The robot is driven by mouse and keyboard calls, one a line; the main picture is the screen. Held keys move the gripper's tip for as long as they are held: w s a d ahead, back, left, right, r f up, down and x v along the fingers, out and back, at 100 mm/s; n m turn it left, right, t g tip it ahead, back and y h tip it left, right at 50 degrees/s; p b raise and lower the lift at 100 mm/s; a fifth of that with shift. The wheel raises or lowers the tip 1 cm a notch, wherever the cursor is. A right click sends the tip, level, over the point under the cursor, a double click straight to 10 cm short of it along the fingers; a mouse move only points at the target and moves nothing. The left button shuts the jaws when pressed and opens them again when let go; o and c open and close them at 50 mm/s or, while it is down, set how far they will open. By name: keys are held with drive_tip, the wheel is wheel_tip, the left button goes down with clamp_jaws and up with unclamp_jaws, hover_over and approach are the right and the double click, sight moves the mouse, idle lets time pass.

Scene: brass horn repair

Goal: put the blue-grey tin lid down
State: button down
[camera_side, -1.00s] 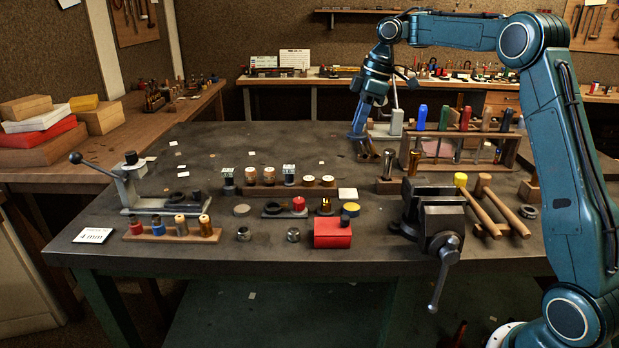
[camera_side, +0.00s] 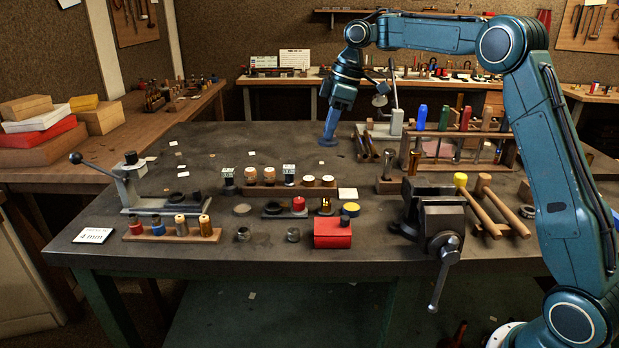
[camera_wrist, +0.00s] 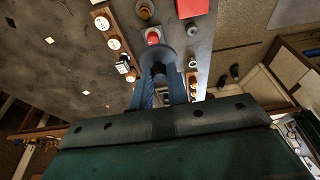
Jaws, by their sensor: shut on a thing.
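The blue-grey tin lid (camera_side: 328,142) is a small flat disc at the tip of my gripper (camera_side: 331,128), at the far side of the dark bench. My gripper points down, tilted a little, and is shut on the lid. In the side view the lid looks roughly level and low over the bench top; I cannot tell whether it touches. In the wrist view the lid (camera_wrist: 158,52) shows as a grey disc beyond the blue fingers, which hide part of it.
The dark bench (camera_side: 225,150) is largely clear to the left of the lid. A rack with coloured-handled tools (camera_side: 455,145) stands to the right. Wooden blocks with spools (camera_side: 290,188) sit nearer the front. A vise (camera_side: 435,215) is at the front right.

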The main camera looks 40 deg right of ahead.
drive_tip(key=w+a+f, duration=0.1)
drive_tip(key=w+a, duration=0.1)
drive_tip(key=a, duration=0.6)
drive_tip(key=w+a, duration=0.2)
drive_tip(key=a, duration=0.6)
wheel_tip(320, 180, down, 16)
drive_tip(key=shift+s, duration=0.15)
drive_tip(key=shift+f, duration=2.15)
drive_tip(key=shift+f, duration=0.15)
drive_tip(key=c, duration=1.4)
unclamp_jaws()
drive_tip(key=shift+o, duration=0.2)
